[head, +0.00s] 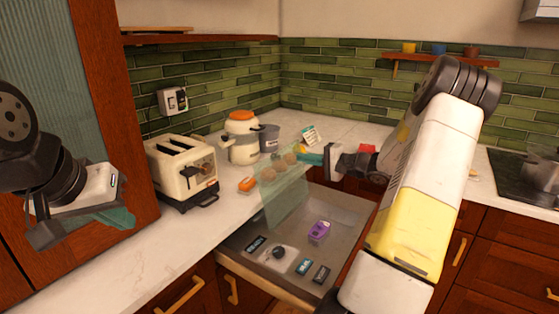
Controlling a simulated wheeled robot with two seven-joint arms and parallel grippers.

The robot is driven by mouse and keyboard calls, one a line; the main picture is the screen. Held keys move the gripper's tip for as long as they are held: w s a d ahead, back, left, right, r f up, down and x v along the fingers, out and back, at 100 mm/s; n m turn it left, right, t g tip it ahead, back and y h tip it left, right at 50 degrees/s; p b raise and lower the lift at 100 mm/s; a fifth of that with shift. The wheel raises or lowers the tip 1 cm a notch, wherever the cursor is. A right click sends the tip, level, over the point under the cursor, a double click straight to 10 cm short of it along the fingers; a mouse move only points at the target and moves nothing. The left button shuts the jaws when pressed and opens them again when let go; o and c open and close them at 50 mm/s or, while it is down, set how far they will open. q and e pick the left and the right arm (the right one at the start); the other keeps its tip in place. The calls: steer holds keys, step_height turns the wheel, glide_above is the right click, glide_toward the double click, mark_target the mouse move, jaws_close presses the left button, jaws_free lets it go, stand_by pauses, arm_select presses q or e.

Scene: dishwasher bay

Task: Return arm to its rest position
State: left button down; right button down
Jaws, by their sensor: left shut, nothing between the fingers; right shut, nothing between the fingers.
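My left gripper (62,222) is at the left, in front of the cabinet door with ribbed glass. It is shut and empty, seen partly hidden by my wrist. My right arm rises from the bottom right and bends at the top. My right gripper (343,162) hangs above the far end of the open drawer (350,205), near the back counter. It is shut with nothing in it. Small coloured things beside the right gripper are partly hidden, and I cannot tell whether it touches them.
A cream toaster (182,170), a jar with an orange lid (241,138) and a grey pot (269,138) stand on the counter. A translucent green panel (287,203) stands at the open drawer's left side. A purple box (319,231) lies in the drawer. A stovetop (510,174) is at right.

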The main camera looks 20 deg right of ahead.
steer(key=r+v, duration=0.1)
steer(key=v, duration=0.5)
steer(key=s+a+r+n+g+h, duration=0.1)
steer(key=s+a+r+n+g, duration=0.2)
steer(key=s+a, duration=0.5)
steer(key=s+a+r+n+g+h, duration=0.1)
steer(key=s+a+r+n+g, duration=0.25)
steer(key=a, duration=0.75)
steer(key=s+a+r+n+h, duration=0.1)
steer(key=s+n+h, duration=0.3)
steer(key=s, duration=1.3)
steer(key=h, duration=0.2)
steer(key=shift+s+a+r+h, duration=0.2)
steer(key=shift+r+h, duration=0.1)
steer(key=shift+r, duration=0.05)
